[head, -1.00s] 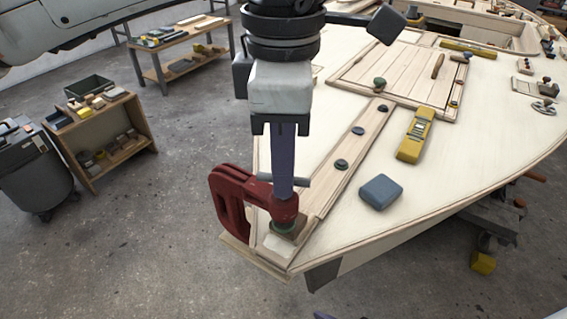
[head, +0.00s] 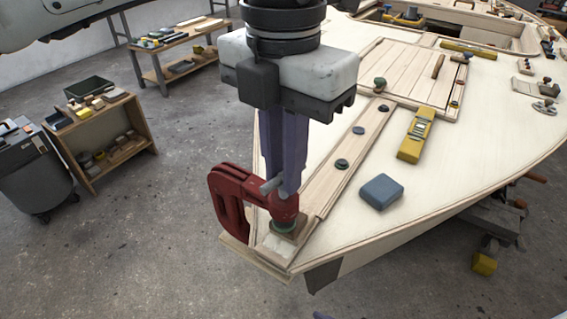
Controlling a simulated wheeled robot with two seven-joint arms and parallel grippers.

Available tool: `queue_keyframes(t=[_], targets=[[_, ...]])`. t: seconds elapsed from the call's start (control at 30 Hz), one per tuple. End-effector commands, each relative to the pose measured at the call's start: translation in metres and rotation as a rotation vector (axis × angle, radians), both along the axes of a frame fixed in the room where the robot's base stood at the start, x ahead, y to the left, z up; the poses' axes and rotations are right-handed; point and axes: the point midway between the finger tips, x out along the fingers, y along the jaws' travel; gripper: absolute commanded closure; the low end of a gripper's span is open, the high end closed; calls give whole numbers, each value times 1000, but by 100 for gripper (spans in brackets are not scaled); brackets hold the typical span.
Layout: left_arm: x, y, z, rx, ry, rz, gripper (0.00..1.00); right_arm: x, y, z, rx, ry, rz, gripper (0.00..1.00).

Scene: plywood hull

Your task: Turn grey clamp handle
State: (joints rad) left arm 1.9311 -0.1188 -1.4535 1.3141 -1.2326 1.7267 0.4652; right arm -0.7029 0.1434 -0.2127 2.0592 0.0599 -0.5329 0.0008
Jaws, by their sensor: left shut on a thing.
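A red clamp (head: 228,190) grips the near corner of the plywood hull deck (head: 400,210), its screw end standing on a small wooden block. Its grey handle (head: 270,186) is a short bar at the top of the screw, partly hidden by my fingers. My left gripper (head: 283,188) comes down from above, with long purple fingers shut on the grey handle. The fingers hide the handle's right part.
A blue-grey block (head: 381,191) and a yellow tool (head: 416,133) lie on the deck to the right. A plank with several dark knobs (head: 341,164) runs back from the clamp. Shelves (head: 108,140) and a grey bin (head: 33,170) stand on the floor at left.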

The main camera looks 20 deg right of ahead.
Motion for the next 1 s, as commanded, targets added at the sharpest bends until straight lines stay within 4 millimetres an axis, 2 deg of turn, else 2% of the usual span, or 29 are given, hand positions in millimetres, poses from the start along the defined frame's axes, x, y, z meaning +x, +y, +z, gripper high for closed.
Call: queue_keyframes(t=[1.0], targets=[[0,1,-4,9,5,964,100,0,1,-14,18,-10,-7,69]])
